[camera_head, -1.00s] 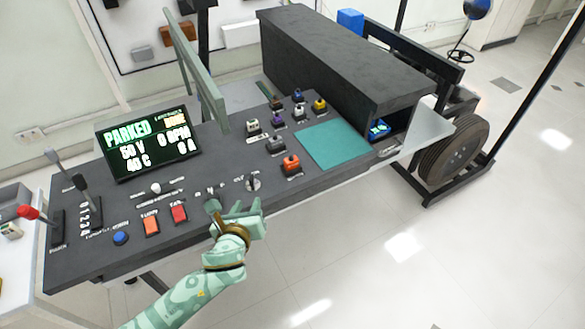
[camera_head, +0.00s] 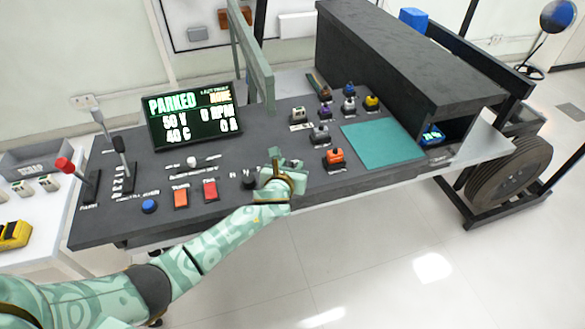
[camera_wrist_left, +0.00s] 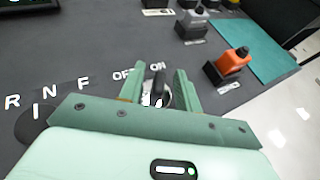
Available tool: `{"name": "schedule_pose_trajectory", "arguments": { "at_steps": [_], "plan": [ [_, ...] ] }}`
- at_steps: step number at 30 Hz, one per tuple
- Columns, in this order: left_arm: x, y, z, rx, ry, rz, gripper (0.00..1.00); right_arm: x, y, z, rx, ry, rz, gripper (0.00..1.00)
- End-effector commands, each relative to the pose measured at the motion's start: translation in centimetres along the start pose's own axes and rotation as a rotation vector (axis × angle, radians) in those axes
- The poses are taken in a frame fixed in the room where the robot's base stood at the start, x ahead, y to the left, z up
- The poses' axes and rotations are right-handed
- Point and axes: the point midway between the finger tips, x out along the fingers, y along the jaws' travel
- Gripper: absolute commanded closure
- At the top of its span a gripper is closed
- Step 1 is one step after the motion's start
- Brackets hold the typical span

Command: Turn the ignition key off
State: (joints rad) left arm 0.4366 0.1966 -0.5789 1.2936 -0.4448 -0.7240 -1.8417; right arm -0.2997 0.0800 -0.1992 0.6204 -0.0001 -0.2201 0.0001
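The ignition key (camera_wrist_left: 159,88) has a dark grip on a pale round lock. In the left wrist view its grip lies near the ON label, with the OFF label (camera_wrist_left: 123,75) to the left. My left gripper (camera_wrist_left: 158,84) is around the key, one finger on each side. The fingers are wide apart, with gaps showing beside the key. In the head view my left gripper (camera_head: 286,164) is over the key's place on the dark console (camera_head: 110,222) and hides the key. My right gripper is not in view.
The R N F selector (camera_wrist_left: 38,120) is left of the key. An orange switch (camera_head: 334,157) and a teal mat (camera_head: 382,143) are to the right. Red (camera_head: 211,191) and orange (camera_head: 181,199) buttons lie to the left. A display (camera_head: 192,115) reading PARKED stands behind.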

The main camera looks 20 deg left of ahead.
Motion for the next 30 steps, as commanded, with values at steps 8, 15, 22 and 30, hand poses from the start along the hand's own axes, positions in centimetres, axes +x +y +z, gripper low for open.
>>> {"name": "schedule_pose_trajectory", "arguments": {
  "at_steps": [8, 15, 22, 30],
  "plan": [
    [1.43, -0.01, 0.09, -0.001, -0.001, -0.001, 0.66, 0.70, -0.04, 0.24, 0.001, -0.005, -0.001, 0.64],
    [1.38, -0.01, 0.10, -0.001, 0.000, -0.001, 0.86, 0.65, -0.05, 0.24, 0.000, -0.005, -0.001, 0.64],
    [1.36, -0.02, 0.06, -0.001, 0.000, 0.000, 1.00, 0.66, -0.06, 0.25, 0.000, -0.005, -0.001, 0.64],
    [1.35, -0.05, -0.01, -0.023, 0.002, 0.049, 1.00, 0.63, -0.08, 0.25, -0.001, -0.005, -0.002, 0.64]
  ]
}}
